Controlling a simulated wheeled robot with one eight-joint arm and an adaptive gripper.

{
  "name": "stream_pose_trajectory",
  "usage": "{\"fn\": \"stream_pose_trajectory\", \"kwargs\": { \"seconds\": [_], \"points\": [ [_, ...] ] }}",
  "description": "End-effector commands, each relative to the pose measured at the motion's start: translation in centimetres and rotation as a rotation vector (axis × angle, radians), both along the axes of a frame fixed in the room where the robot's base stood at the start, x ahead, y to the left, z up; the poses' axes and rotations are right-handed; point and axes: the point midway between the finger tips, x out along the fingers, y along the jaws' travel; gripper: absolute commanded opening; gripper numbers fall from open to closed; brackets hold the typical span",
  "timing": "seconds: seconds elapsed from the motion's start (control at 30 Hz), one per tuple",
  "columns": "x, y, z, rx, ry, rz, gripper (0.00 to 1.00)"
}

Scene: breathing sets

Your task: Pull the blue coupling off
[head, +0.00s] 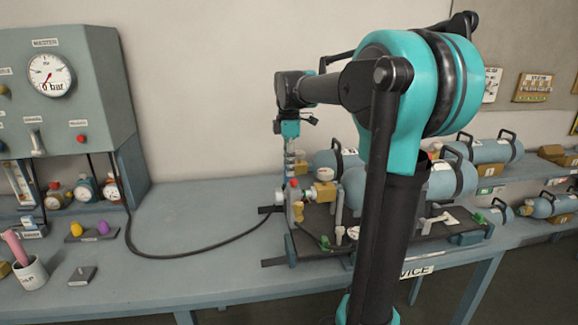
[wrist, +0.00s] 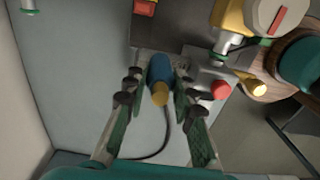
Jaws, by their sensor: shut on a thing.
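The blue coupling (wrist: 159,69) is in the middle of the wrist view, with a brass-coloured end (wrist: 160,94) toward the camera. My gripper (wrist: 158,80) has one finger on each side of it and is shut on it. A dark hose (wrist: 163,138) curves away below the coupling. In the head view my gripper (head: 290,165) points down at the left end of the dark rack on the bench. The coupling is mostly hidden there by the fingers and fittings.
A red knob (wrist: 221,90) sits close to the right finger, and a yellow fitting (wrist: 230,16) stands beyond it. Several grey-blue cylinders (head: 455,180) lie to the right. A gauge cabinet (head: 60,110) stands at the left. The middle of the bench (head: 190,215) is clear except for the hose.

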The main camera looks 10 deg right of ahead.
Motion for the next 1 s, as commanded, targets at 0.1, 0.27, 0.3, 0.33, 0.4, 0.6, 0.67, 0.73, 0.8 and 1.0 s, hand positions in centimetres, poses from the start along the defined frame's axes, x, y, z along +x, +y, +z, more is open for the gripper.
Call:
{"fn": "stream_pose_trajectory", "kwargs": {
  "seconds": [0.1, 0.27, 0.3, 0.33, 0.4, 0.6, 0.67, 0.73, 0.8, 1.0],
  "points": [
    [0.0, 0.0, 0.0, 0.000, 0.000, 0.000, 0.00],
    [0.0, 0.0, 0.1, 0.000, 0.000, 0.000, 0.00],
    [0.0, 0.0, 0.1, 0.000, 0.000, 0.000, 0.00],
    [0.0, 0.0, 0.2, 0.000, 0.000, 0.000, 0.00],
    [0.0, 0.0, 0.2, 0.000, 0.000, 0.000, 0.00],
    [0.0, 0.0, 0.8, 0.000, 0.000, 0.000, 0.00],
    [0.0, 0.0, 1.1, 0.000, 0.000, 0.000, 0.00],
    [0.0, 0.0, 1.4, 0.000, 0.000, 0.000, 0.00],
    [0.0, -0.1, 1.8, 0.000, 0.000, 0.000, 0.00],
    [0.0, -0.1, 2.7, 0.000, 0.000, 0.000, 0.00]
  ]
}}
